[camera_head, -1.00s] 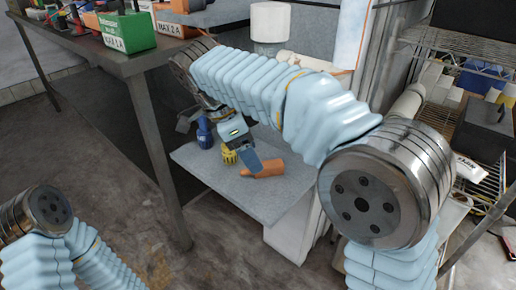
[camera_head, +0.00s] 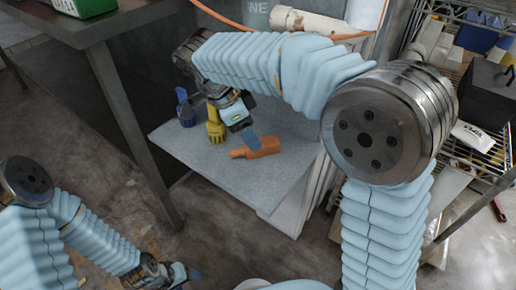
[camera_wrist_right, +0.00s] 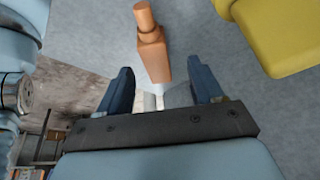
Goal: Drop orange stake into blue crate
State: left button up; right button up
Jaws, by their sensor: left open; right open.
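The orange stake (camera_head: 262,147), a bottle-shaped piece with a narrow neck, lies on its side on the grey shelf (camera_head: 225,170). My right gripper (camera_head: 250,137) is open just above the stake in the head view. In the right wrist view, the stake (camera_wrist_right: 153,50) lies ahead of the open fingers (camera_wrist_right: 163,85), roughly lined up with the gap between them and not held. My left gripper (camera_head: 186,274) is open and empty, low over the floor. I cannot make out a blue crate for certain; a partly hidden blue object (camera_head: 478,38) sits on the wire rack.
A yellow item (camera_head: 215,127) and a blue item (camera_head: 185,112) stand on the shelf left of the stake. The yellow one (camera_wrist_right: 280,35) is close at the right wrist view's upper right. A dark table (camera_head: 115,25) stands at left, the wire rack (camera_head: 490,165) at right.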

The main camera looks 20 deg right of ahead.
jog(key=x, duration=0.4)
jog(key=shift+s+f+b, duration=0.3)
jog(key=c, duration=1.1)
jog(key=shift+o, duration=0.2)
jog(key=shift+r, duration=0.1)
